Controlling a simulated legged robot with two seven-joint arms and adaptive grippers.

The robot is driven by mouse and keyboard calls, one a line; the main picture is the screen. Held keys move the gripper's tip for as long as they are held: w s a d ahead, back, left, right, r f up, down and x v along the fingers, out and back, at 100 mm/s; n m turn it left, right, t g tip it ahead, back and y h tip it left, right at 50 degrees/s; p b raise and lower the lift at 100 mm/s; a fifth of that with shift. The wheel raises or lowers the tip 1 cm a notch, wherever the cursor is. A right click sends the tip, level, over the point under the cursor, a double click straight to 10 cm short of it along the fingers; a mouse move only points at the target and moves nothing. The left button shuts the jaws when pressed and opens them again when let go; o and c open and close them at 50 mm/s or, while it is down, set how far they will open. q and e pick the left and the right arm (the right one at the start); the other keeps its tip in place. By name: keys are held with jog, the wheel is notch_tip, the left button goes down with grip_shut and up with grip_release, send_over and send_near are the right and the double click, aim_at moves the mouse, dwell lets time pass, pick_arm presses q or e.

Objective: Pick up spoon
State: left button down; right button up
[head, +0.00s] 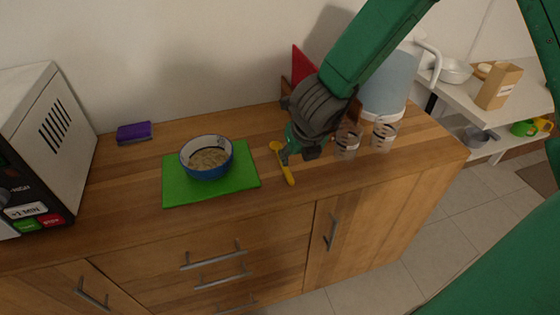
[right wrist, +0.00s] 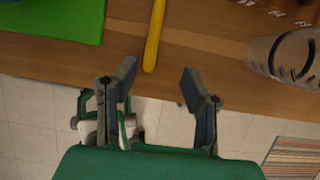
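A yellow spoon (head: 287,173) lies on the wooden counter, just right of the green mat, with its handle toward the counter's front edge. In the right wrist view the spoon's handle (right wrist: 154,38) points down between my fingers, just ahead of the fingertips. My right gripper (head: 286,158) is just above the counter beside the spoon. In the right wrist view my right gripper (right wrist: 156,78) is open, its two fingers apart with nothing between the pads. My left gripper is not in view.
A blue bowl (head: 208,173) of food stands on the green mat (head: 243,180). Two clear dispensers (head: 346,142) (head: 384,134) stand right of my gripper. A microwave (head: 40,130) and purple box (head: 134,132) are at left. The counter front (head: 120,232) is clear.

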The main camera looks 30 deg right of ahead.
aim_at(286, 172)
jog(key=shift+w+a+f, duration=0.25)
jog(key=shift+f, duration=0.35)
jog(key=shift+w+a+f, duration=0.2)
jog(key=shift+w+f, duration=0.05)
jog(key=shift+f, duration=0.35)
jog(key=shift+w+a+f, duration=0.15)
jog(key=shift+a+f, duration=0.1)
jog(key=shift+a, duration=0.15)
jog(key=x, duration=0.2)
jog(key=d+x, duration=0.1)
jog(key=x, duration=0.2)
jog(key=shift+d+f, duration=0.1)
jog(key=shift+d, duration=0.2)
jog(key=shift+a, duration=0.45)
grip_shut()
jog(key=shift+a, duration=0.15)
